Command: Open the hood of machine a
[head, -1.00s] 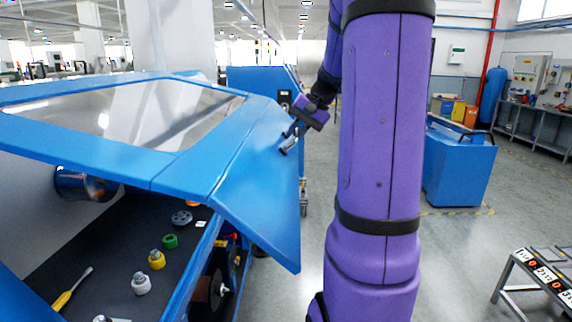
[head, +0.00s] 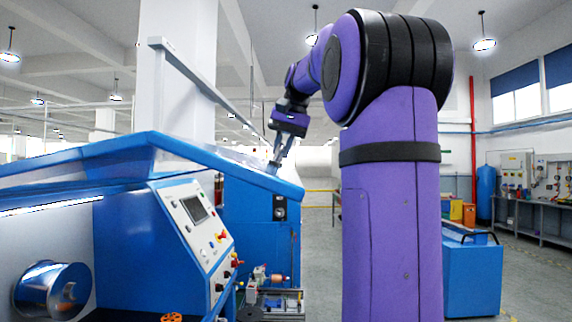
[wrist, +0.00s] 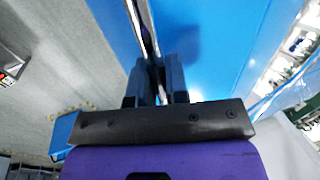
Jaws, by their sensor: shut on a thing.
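The blue hood (head: 235,172) of the machine is raised over the machine's interior in the head view, with its front edge high. My gripper (head: 277,160) is at the front edge of the hood. In the wrist view my gripper (wrist: 160,85) is shut on a shiny metal handle bar (wrist: 143,25) that runs along the blue hood panel (wrist: 205,45). The far end of the handle is out of the wrist view. Which machine carries the letter a cannot be read.
A control panel (head: 197,220) with a screen and buttons faces out below the hood. A metal spool (head: 52,290) sits inside at lower left. A blue cabinet (head: 472,275) stands at right. The floor (head: 320,255) between is open.

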